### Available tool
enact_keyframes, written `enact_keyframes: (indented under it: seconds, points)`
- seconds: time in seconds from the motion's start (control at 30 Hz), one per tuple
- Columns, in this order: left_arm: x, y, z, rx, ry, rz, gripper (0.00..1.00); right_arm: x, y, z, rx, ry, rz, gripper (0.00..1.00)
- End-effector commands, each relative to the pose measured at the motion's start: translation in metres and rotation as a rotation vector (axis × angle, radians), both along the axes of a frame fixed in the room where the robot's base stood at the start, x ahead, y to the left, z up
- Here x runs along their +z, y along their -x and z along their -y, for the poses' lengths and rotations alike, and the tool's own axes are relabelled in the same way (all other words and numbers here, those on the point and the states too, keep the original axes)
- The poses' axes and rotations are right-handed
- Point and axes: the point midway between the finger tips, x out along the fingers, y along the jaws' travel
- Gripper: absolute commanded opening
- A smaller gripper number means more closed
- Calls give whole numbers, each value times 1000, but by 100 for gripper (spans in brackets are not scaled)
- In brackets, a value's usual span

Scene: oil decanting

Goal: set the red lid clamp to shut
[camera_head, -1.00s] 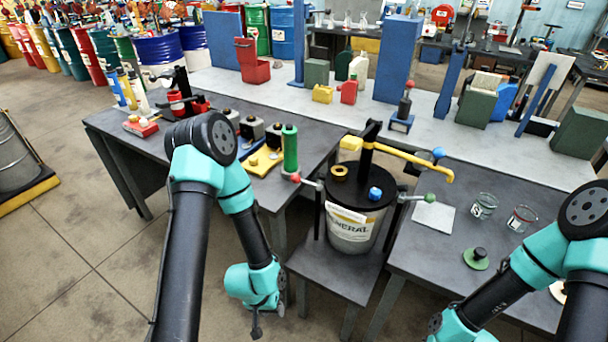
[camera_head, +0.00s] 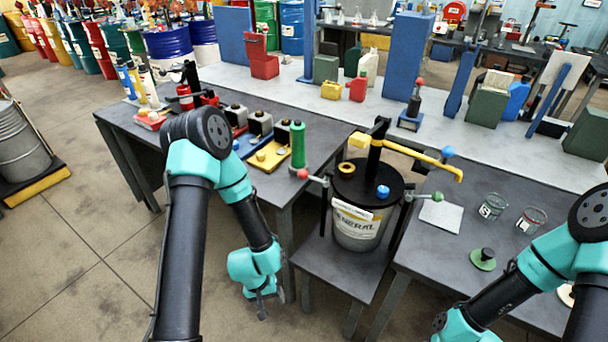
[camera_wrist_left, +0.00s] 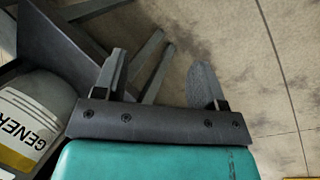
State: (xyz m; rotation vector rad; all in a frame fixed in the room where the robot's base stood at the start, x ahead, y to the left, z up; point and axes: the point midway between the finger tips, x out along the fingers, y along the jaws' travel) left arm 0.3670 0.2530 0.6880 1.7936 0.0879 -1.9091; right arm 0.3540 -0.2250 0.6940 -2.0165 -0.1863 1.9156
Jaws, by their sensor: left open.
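The red lid clamp (camera_head: 304,174) is a lever with a red ball knob, sticking out to the left from the rim of the black pail lid (camera_head: 366,178). The pail (camera_head: 352,226) stands upright on a low grey stand. A matching clamp with a green knob (camera_head: 437,197) sticks out on the right side. My left gripper (camera_head: 264,302) is low, left of the stand and below the red clamp, apart from it. In the left wrist view its fingers (camera_wrist_left: 158,82) are spread and empty, with the pail (camera_wrist_left: 32,112) at left. My right gripper is outside the frame.
A yellow-handled pump (camera_head: 412,155) rises from the lid. A green cylinder (camera_head: 298,146) stands on the left table close behind the red knob. The low stand (camera_head: 335,272) sits between two tables. Open floor (camera_head: 95,240) lies to the left.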

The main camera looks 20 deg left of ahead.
Motion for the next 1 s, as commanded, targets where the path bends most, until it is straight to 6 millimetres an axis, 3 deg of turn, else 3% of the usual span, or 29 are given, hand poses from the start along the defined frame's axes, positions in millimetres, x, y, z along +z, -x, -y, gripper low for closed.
enact_keyframes:
  seconds: [0.23, 0.43, 0.7, 1.0]
  points:
    - [8, -34, -38, 454, 122, -237, 64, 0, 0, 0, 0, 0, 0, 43]
    - [36, -79, -62, 789, 347, -384, 64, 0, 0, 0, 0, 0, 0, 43]
    - [105, -156, -114, 1098, 776, -476, 64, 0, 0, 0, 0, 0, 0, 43]
    - [177, -204, -173, 1180, 1138, -466, 64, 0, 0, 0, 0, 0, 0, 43]
